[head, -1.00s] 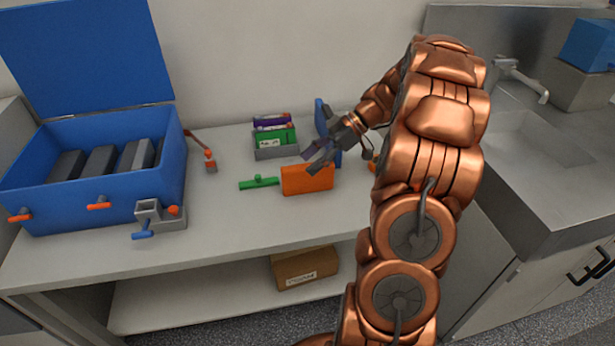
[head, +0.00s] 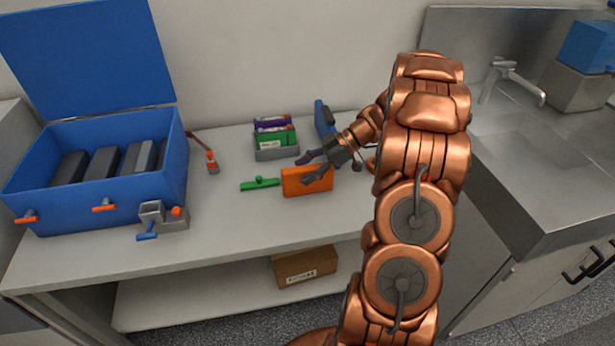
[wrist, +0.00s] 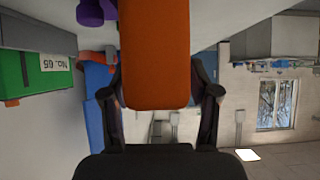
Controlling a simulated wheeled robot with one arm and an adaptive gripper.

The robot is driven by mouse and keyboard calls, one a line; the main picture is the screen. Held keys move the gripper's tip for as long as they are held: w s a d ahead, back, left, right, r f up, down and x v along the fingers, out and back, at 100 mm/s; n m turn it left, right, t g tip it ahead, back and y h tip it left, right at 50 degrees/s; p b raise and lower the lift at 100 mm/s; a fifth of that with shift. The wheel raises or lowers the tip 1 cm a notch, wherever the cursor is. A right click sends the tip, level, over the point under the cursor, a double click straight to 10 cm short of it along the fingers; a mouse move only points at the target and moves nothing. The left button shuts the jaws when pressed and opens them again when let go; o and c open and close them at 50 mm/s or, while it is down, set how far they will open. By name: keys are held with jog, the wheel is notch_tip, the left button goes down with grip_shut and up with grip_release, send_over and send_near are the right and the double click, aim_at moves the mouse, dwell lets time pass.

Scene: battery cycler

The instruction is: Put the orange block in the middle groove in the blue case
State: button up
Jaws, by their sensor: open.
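The orange block (head: 300,183) stands upright on the bench top, right of the blue case. My gripper (head: 308,169) is at the block's upper right, its jaws open. In the wrist view the orange block (wrist: 154,55) lies between the two open fingers of my gripper (wrist: 160,98); I cannot tell whether they touch it. The blue case (head: 105,198) stands open at the left with its lid raised. Dark grey dividers (head: 103,163) inside it form the grooves. Its floor is hidden.
A grey holder (head: 276,153) with green and purple packs stands behind the block. A green piece (head: 260,184) lies left of it. Bare bench lies in front of the block.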

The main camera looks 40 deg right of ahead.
jog(key=shift+x, duration=1.05)
jog(key=c, duration=1)
